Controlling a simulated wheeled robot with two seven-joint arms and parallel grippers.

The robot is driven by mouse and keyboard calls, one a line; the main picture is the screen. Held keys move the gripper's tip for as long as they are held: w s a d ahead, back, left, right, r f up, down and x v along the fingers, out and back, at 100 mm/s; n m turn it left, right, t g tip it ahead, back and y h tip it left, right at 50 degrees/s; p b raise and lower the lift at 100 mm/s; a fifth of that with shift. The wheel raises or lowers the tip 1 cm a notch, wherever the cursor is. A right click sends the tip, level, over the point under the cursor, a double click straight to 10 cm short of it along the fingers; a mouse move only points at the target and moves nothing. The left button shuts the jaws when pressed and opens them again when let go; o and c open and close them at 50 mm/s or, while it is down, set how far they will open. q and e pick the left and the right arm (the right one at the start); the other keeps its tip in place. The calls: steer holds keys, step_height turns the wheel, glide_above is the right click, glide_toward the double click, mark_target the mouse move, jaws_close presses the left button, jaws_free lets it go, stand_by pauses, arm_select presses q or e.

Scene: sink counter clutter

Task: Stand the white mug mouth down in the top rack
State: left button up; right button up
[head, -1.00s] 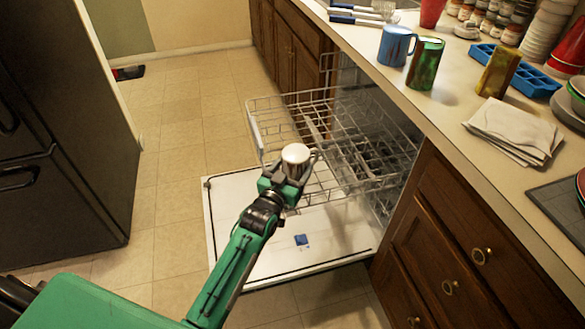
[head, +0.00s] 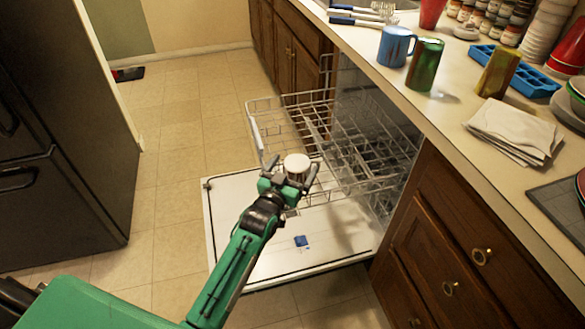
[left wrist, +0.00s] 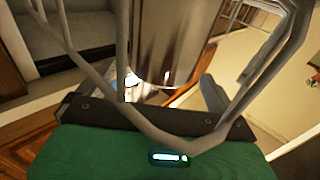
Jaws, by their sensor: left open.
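The white mug (head: 297,163) is at the front of the pulled-out top rack (head: 262,104), with a pale, flat round face up, which looks like its base. Its mouth is hidden below, and I cannot tell exactly how it rests on the wires. My left gripper (head: 292,174) is open, with one finger on each side of the mug. In the left wrist view the mug (left wrist: 178,40) is a shiny cylinder close ahead, beyond the spread fingers (left wrist: 162,92). Rack wires cross in front of that camera. My right gripper is not in view.
The open dishwasher door (head: 235,240) lies below the rack. The counter at right holds a blue mug (head: 394,46), a green cup (head: 425,64) and napkins (head: 512,130). A dark fridge (head: 60,130) stands at left. The rack around the mug looks empty.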

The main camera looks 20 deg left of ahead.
arm_select(q)
steer(key=f, duration=0.3)
steer(key=shift+s+f+g, duration=0.35)
steer(key=shift+g, duration=0.05)
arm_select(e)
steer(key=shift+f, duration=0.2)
arm_select(q)
steer(key=shift+s+f, duration=0.1)
steer(key=shift+s, duration=0.45)
steer(key=s+a+r+p, duration=0.1)
steer(key=s+r, duration=0.2)
steer(key=s, duration=0.9)
steer(key=shift+a+t+p, duration=0.4)
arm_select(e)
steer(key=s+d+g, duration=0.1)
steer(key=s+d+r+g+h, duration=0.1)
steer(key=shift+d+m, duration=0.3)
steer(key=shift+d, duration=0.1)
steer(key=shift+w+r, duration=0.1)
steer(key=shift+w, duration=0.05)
